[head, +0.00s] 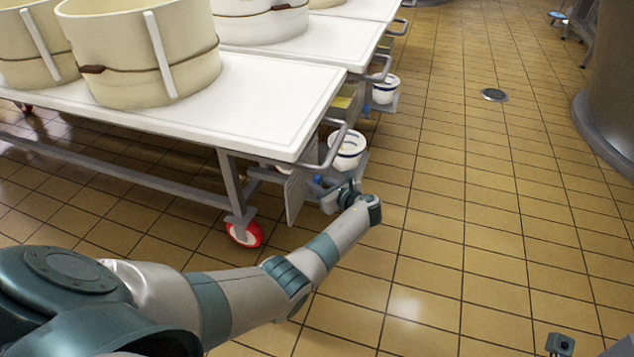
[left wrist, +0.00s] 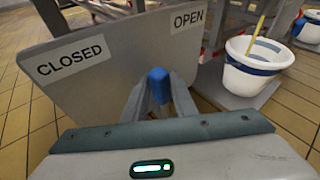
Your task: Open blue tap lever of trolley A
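In the left wrist view, the blue tap lever (left wrist: 158,84) stands between the two fingers of my left gripper (left wrist: 159,92). The fingers touch it on both sides and appear shut on it. Behind it is a grey metal plate (left wrist: 105,45) with a "CLOSED" label (left wrist: 72,57) on the left and an "OPEN" label (left wrist: 188,19) on the right. The lever is between the two labels, nearer OPEN. In the head view, my left gripper (head: 335,198) reaches to the corner of the nearest white-topped trolley (head: 255,110), below its top.
A white bucket with a blue band (left wrist: 258,66) stands just right of the plate; it also shows in the head view (head: 348,148). A red caster (head: 245,235) is under the trolley corner. Cream vats (head: 140,50) stand on top. Tiled floor to the right is clear around a drain (head: 494,95).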

